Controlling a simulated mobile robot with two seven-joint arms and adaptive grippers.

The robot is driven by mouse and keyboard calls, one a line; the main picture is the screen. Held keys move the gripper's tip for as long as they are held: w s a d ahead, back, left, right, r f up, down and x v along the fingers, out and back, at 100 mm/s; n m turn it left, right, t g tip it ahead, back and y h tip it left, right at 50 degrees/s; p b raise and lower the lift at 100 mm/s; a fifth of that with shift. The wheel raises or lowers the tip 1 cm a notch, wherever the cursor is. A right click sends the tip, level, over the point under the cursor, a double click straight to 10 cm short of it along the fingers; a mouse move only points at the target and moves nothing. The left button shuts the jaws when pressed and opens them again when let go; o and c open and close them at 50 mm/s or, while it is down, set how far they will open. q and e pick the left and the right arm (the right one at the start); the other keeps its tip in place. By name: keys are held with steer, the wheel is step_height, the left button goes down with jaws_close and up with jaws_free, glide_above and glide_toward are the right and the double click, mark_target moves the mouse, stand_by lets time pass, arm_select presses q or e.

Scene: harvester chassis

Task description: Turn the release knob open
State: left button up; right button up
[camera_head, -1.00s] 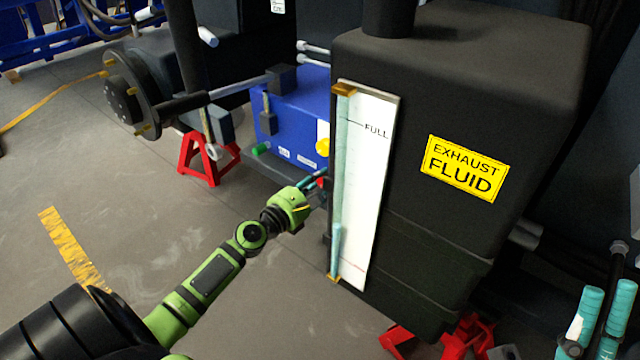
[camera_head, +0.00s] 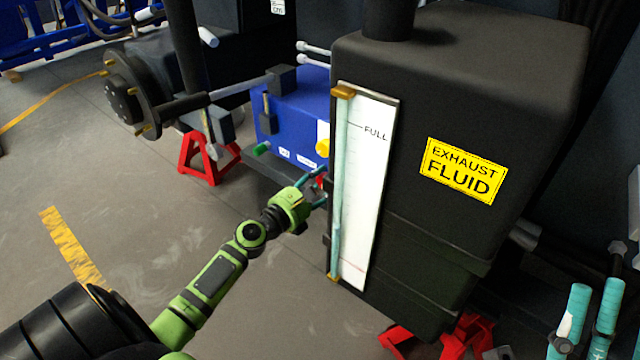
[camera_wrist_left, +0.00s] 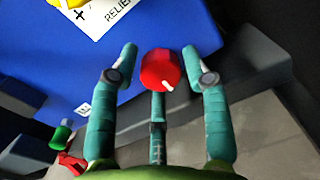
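The red release knob (camera_wrist_left: 160,70) with a white pointer mark sits on the blue box (camera_wrist_left: 170,25), in the middle of the left wrist view. The mark points down and slightly right. In the head view the knob (camera_head: 321,181) is a small red spot, mostly hidden by fingers and the black tank's edge. My left gripper (camera_head: 320,187) is open at the blue box. Its two teal fingers stand either side of the knob with gaps, and a third finger is below it. My right gripper (camera_head: 594,288) is at the lower right, its teal fingers apart and empty.
The black exhaust fluid tank (camera_head: 450,110) with its white level gauge (camera_head: 368,190) stands right beside my left gripper. A red stand (camera_head: 208,160) is further left. The floor at left is open.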

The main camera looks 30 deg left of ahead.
stand_by(0.3)
arm_select(q)
steer(key=shift+s+f, duration=0.1)
steer(key=shift+s, duration=0.2)
steer(key=s+a, duration=0.1)
steer(key=s, duration=1)
steer(key=shift+s+a, duration=0.15)
steer(key=shift+s, duration=0.05)
